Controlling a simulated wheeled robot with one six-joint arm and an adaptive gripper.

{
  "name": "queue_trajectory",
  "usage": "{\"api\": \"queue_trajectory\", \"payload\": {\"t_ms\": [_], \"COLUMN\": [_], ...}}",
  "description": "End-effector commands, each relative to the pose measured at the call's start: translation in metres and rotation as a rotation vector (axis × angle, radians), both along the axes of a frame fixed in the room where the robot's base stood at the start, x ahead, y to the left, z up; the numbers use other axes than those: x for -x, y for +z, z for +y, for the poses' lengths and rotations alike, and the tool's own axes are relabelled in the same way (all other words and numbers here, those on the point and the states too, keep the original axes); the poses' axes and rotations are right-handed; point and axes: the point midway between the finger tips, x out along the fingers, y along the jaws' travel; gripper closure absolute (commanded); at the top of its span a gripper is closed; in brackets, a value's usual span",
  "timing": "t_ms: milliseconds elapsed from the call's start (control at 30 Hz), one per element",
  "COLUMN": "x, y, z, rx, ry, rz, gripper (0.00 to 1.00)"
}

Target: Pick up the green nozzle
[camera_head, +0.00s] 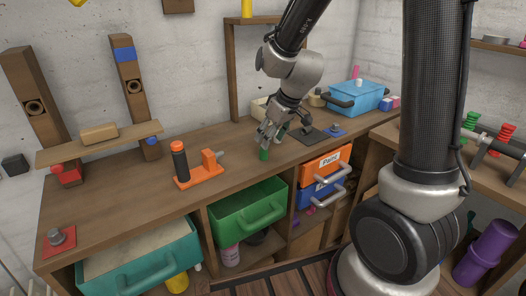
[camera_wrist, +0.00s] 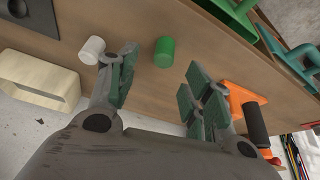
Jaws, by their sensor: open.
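The green nozzle (camera_head: 263,154) is a small green cylinder standing on the wooden workbench, just below my gripper (camera_head: 270,137) in the head view. In the wrist view, the green nozzle (camera_wrist: 164,51) shows in the gap between the two fingertips, slightly beyond them, and no contact is visible. My gripper (camera_wrist: 160,78) is open and empty, with a dark green-grey padded finger on each side. In the head view, the fingers partly cover the area behind the nozzle.
A white cylinder (camera_wrist: 92,50) is close beside the left finger. A cream block-shaped object (camera_wrist: 38,82) lies further left. An orange holder (camera_head: 202,176) with a black cylinder stands left of my gripper. Open green (camera_head: 238,217) and teal (camera_head: 140,268) drawers jut out at the bench front.

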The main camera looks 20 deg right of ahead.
Motion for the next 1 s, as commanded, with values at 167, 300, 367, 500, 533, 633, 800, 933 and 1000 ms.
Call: {"api": "queue_trajectory", "payload": {"t_ms": [167, 300, 367, 500, 533, 633, 800, 933, 1000], "x": [-0.006, -0.013, -0.016, -0.02, -0.02, -0.02, -0.02, -0.02, -0.02], "y": [-0.022, -0.042, -0.05, -0.06, -0.061, -0.061, -0.06, -0.06, -0.06], "z": [0.006, 0.013, 0.015, 0.017, 0.017, 0.017, 0.017, 0.017, 0.017], "rx": [0.001, 0.001, 0.0, 0.0, 0.0, 0.0, 0.0, 0.0, 0.0], "ry": [-0.001, -0.002, -0.003, -0.003, -0.003, -0.003, -0.003, -0.003, -0.003], "rz": [0.005, 0.005, 0.006, 0.003, 0.003, 0.002, 0.002, 0.002, 0.003], "gripper": [0.5, 0.5, 0.5, 0.5, 0.5, 0.5, 0.65, 0.88, 0.91]}}
